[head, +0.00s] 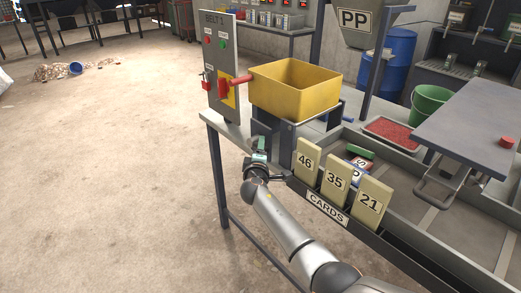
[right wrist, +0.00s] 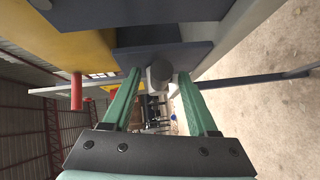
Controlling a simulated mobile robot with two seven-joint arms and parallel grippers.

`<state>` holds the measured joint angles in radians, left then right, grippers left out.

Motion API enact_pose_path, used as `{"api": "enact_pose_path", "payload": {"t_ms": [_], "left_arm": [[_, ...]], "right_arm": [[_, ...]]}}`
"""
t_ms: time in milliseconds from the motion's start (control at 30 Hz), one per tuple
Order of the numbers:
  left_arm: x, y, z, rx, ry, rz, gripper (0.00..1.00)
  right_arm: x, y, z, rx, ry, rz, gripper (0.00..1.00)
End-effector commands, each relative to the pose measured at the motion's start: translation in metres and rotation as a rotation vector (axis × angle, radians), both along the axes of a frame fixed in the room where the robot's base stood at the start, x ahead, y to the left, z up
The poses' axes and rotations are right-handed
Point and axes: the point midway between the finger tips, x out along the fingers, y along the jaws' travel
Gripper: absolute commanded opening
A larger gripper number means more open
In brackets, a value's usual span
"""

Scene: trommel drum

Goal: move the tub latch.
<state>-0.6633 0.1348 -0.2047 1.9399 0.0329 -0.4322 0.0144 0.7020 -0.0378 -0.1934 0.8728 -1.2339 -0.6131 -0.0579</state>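The yellow tub (head: 290,95) sits on a dark stand at the end of the bench, next to the BELT 1 panel. In the right wrist view the tub (right wrist: 85,52) is at the upper left, beside a dark blue-grey plate (right wrist: 150,60). A short grey round knob (right wrist: 160,72), which looks like the latch's handle, shows at that plate. My right gripper (head: 259,150) is just below the stand's near side. Its green fingers (right wrist: 160,80) are apart, with the knob between their tips in the picture and gaps at both sides. Contact cannot be told. My left gripper is out of view.
The BELT 1 panel (head: 217,72) with a red lever (head: 236,83) stands close left of the tub. Number cards (head: 335,181) stand in a rack right of my gripper. A red tray (head: 392,132) and green bucket (head: 428,105) are farther right.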

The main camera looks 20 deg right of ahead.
Motion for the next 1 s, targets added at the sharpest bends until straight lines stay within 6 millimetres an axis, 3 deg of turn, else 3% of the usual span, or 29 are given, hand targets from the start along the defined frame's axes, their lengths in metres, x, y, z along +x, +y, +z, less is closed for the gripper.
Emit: {"api": "enact_pose_path", "payload": {"t_ms": [67,500,1000], "left_arm": [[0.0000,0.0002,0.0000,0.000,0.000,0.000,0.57],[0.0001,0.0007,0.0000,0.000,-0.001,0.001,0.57],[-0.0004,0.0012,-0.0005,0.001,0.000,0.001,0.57]], "right_arm": [[0.0000,0.0001,0.0001,0.000,0.000,0.000,0.49],[0.0000,-0.0002,0.0000,0.000,0.000,0.000,0.00],[0.0000,-0.0005,0.0001,0.000,0.000,0.000,0.00]]}}
